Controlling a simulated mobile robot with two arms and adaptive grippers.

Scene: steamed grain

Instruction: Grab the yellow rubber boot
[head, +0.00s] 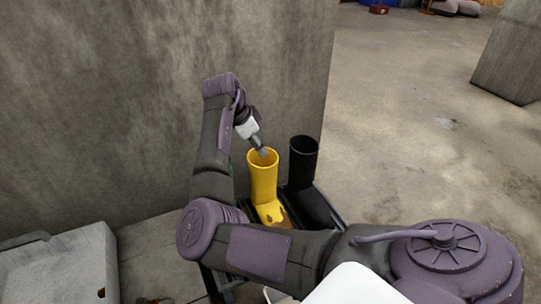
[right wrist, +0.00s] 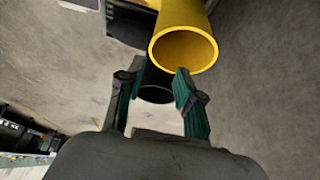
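The yellow rubber boot (head: 263,182) stands upright on a dark low stand beside the concrete wall, with dark smudges near its foot. My right gripper (head: 261,150) is at the boot's top opening. In the right wrist view the boot's round open top (right wrist: 184,48) is ahead, right of centre. My right gripper (right wrist: 154,88) is open there with nothing held. Its right fingertip overlaps the lower rim of the boot; I cannot tell whether it touches. The left finger is well left of the boot. My left gripper is not in view.
A black boot (head: 303,162) stands close to the right of the yellow one; its dark opening (right wrist: 156,94) shows between my fingers. The concrete wall (head: 130,90) rises close behind and left. A grey block (head: 60,268) is at lower left. Open floor (head: 400,120) lies to the right.

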